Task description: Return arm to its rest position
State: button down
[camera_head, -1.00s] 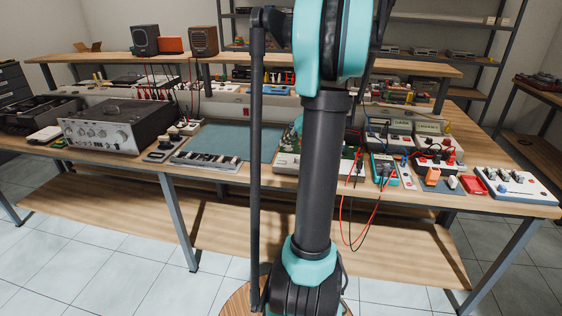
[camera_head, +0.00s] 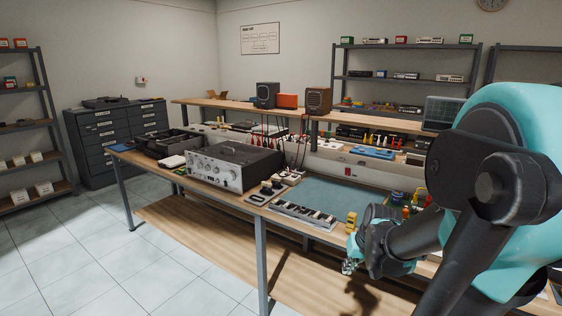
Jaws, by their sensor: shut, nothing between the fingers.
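My arm (camera_head: 512,180), teal and black, fills the right side of the view, with its large joint close to the camera. It bends down and left to my gripper (camera_head: 349,267), which is small in the picture and sits in front of the workbench's front edge. My gripper is shut with nothing in it. It looks apart from the bench items, though its exact distance from the bench edge is hard to tell. The arm hides the right part of the bench.
The wooden workbench (camera_head: 222,192) holds a silver amplifier (camera_head: 217,171), a keyboard-like panel (camera_head: 303,215), a teal mat (camera_head: 335,192) and a small yellow item (camera_head: 351,222). A dark drawer cabinet (camera_head: 105,135) and shelves (camera_head: 37,120) stand left. The tiled floor at front left (camera_head: 80,255) is clear.

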jog(key=s+a+f+h, duration=0.1)
jog(key=s+f, duration=0.2)
jog(key=s, duration=0.5)
jog(key=shift+a+f+n+h, duration=0.15)
jog(key=shift+f+n+h, duration=0.15)
jog(key=shift+f+n, duration=0.1)
jog(key=shift+w+r, duration=0.1)
dwell(0.6)
